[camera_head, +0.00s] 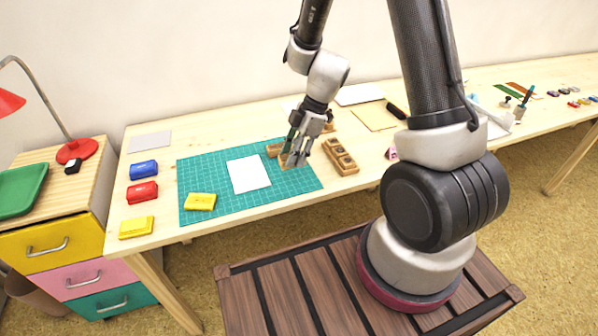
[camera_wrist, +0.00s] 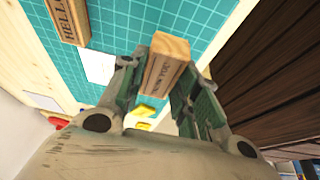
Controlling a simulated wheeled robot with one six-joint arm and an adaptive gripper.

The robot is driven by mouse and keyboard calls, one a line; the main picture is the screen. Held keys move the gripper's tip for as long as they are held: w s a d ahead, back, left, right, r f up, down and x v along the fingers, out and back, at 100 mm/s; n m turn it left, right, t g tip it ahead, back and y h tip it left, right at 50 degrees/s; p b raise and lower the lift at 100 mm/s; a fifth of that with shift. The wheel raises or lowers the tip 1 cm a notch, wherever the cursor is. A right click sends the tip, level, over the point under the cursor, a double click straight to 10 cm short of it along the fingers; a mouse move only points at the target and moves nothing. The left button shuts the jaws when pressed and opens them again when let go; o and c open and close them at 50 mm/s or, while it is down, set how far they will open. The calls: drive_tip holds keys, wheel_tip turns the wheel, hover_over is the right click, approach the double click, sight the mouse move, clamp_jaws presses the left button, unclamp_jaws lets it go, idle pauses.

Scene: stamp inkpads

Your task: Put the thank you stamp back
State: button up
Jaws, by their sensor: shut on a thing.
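The thank you stamp is a light wooden block (camera_wrist: 164,72) between my fingers in the wrist view. Dark lettering ending in "YOU" shows on its side; the rest of the word is hard to read. My gripper (camera_wrist: 160,85) is shut on it. In the head view my gripper (camera_head: 295,158) is low over the right part of the green cutting mat (camera_head: 215,173). I cannot tell whether the stamp touches the mat. A wooden holder (camera_head: 341,157) with several slots stands just right of my gripper.
A HELLO stamp (camera_wrist: 68,20) lies near the held stamp. A white card (camera_head: 248,174) and an open-looking yellow inkpad (camera_head: 200,202) lie on the mat. Blue (camera_head: 143,169), red (camera_head: 142,192) and yellow (camera_head: 136,227) pads stand left of it. Papers (camera_head: 375,115) lie behind the holder.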

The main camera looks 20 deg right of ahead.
drive_tip(key=shift+f, duration=2.7)
drive_tip(key=shift+f, duration=0.1)
drive_tip(key=o, duration=0.9)
drive_tip(key=shift+c, duration=0.2)
drive_tip(key=v, duration=1.1)
wheel_tip(320, 180, up, 15)
drive_tip(key=m+t+h, duration=0.2)
drive_tip(key=m, duration=0.5)
hover_over(294, 178)
drive_tip(key=s+d, duration=0.7)
drive_tip(key=d, duration=0.1)
drive_tip(key=s+d+r+m+t+h, duration=0.1)
drive_tip(key=s+d+r+m, duration=0.2)
drive_tip(key=s+r+m, duration=0.1)
drive_tip(key=s+d+r+m+t+h, duration=0.1)
drive_tip(key=s+d+r+m, duration=0.2)
drive_tip(key=s+m, duration=0.4)
drive_tip(key=shift+s+d+r+h, duration=0.3)
drive_tip(key=shift+s+r, duration=0.1)
drive_tip(key=shift+s, duration=0.2)
